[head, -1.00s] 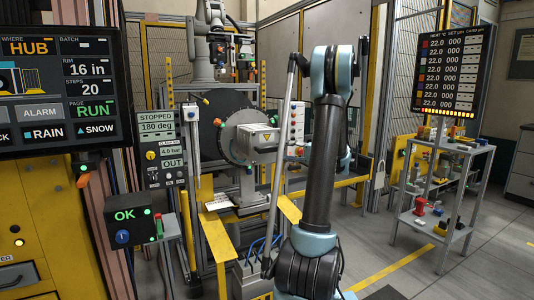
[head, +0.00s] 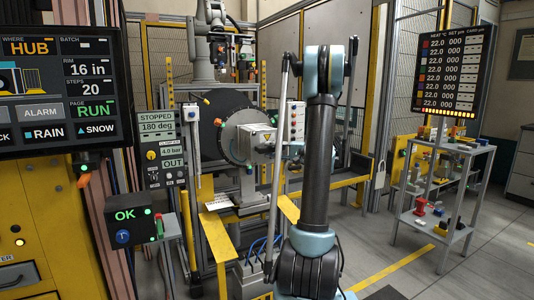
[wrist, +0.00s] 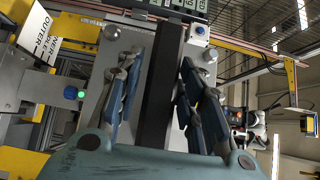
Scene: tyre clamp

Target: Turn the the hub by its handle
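The hub in the head view is a dark round disc (head: 222,110) with a pale grey box (head: 256,132) on its front. In the wrist view a grey plate (wrist: 98,62) with round bolt heads faces me. A dark straight bar (wrist: 160,95), seemingly the handle, runs up the middle of that view. My gripper (wrist: 162,62) has its blue-padded fingers apart, one on each side of the bar. A narrow gap seems to show beside the bar; contact is not clear. In the head view my arm hides most of the gripper.
A control panel (head: 162,150) reading STOPPED, 180 deg and OUT stands left of the hub. A yellow rail (head: 220,250) stands in front of it. A grey shelf cart (head: 440,205) stands at the right, with open floor before it. A white sign (wrist: 45,35) shows in the wrist view.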

